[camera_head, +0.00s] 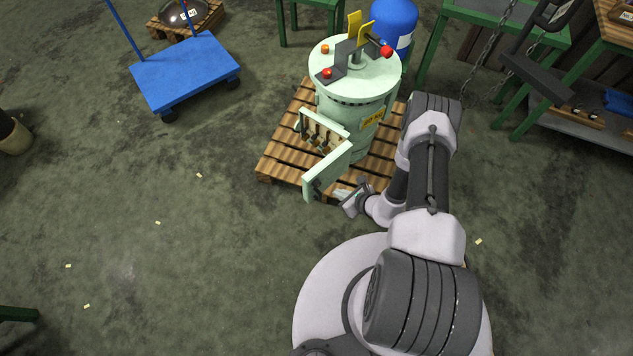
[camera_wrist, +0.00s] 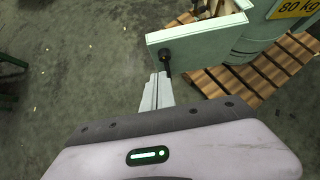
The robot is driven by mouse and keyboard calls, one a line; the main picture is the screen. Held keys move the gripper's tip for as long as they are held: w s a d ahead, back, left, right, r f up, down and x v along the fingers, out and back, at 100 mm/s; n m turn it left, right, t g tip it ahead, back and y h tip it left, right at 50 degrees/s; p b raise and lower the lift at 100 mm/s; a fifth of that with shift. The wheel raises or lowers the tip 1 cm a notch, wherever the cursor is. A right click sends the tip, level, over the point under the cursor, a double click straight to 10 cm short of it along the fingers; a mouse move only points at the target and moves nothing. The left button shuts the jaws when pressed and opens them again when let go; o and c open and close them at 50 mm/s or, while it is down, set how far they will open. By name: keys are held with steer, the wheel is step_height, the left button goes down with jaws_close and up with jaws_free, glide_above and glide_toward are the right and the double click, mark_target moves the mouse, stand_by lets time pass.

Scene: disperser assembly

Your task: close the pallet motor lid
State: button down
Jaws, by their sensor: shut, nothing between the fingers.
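The pale green motor (camera_head: 358,95) stands upright on a wooden pallet (camera_head: 283,150). Its lid (camera_head: 328,173) hangs open, swung out from the motor's front, with the opening behind it showing. In the wrist view the lid (camera_wrist: 200,40) crosses the top and has a black handle (camera_wrist: 166,60) near its left end. My gripper (camera_head: 343,194) is at the lid's lower right side, over the pallet's front edge. In the wrist view my gripper (camera_wrist: 158,80) is shut and empty, its tips close to the handle. I cannot tell if they touch it.
A blue cart (camera_head: 185,72) stands at the upper left. A blue cylinder (camera_head: 394,20) and green-framed tables (camera_head: 500,22) stand behind and right of the motor. Chains (camera_head: 490,45) hang at the upper right. The floor (camera_head: 190,220) left of the pallet is mostly clear.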

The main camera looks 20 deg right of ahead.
steer(key=b+x, duration=0.1)
steer(key=x, duration=0.3)
steer(key=w+r+b+x, duration=0.1)
steer(key=b+x, duration=0.1)
steer(key=x, duration=0.2)
steer(key=a+b+x, duration=0.1)
steer(key=x, duration=0.3)
steer(key=shift+w+r+b, duration=0.15)
steer(key=shift+w+b, duration=0.15)
steer(key=shift+w, duration=0.1)
steer(key=shift+w+a, duration=0.15)
steer(key=shift+w, duration=0.1)
